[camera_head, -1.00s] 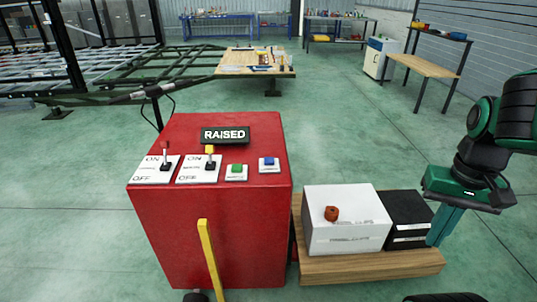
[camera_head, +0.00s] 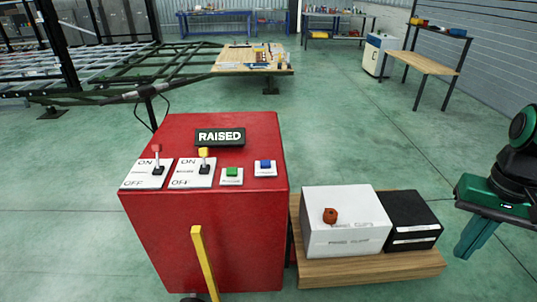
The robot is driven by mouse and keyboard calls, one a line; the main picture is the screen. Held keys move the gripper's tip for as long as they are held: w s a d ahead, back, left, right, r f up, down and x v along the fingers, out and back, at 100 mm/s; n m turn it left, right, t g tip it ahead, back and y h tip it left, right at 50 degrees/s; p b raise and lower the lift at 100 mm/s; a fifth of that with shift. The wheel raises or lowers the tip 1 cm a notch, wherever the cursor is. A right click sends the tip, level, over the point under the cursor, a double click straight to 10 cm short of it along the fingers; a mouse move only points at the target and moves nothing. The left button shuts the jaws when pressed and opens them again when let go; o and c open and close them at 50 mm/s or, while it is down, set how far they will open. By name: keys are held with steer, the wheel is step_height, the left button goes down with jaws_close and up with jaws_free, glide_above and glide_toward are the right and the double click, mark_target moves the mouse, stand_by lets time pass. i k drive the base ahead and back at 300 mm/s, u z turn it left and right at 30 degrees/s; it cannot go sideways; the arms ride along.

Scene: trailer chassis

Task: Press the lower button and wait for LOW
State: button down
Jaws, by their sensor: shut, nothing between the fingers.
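The red control cabinet (camera_head: 205,240) stands left of centre. Its display (camera_head: 220,137) reads RAISED. Its top panel carries a green button (camera_head: 232,172) and a blue button (camera_head: 265,164), each on a white plate. Their label text is too small to read. Two levers with ON and OFF marks sit to the left, one red-tipped (camera_head: 157,150) and one yellow-tipped (camera_head: 203,154); both handles point up toward ON. My gripper (camera_head: 468,252) is shut and empty at the right edge, pointing down, well apart from the cabinet.
A white box (camera_head: 340,240) with a small orange-brown part (camera_head: 330,216) on top and a black box (camera_head: 411,222) stand on a wooden platform (camera_head: 370,272), between the cabinet and my gripper. A yellow bar (camera_head: 203,258) rises before the cabinet. The trailer chassis (camera_head: 120,87) lies behind.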

mark_target(264, 163)
steer(key=i, duration=0.95)
steer(key=u, duration=0.05)
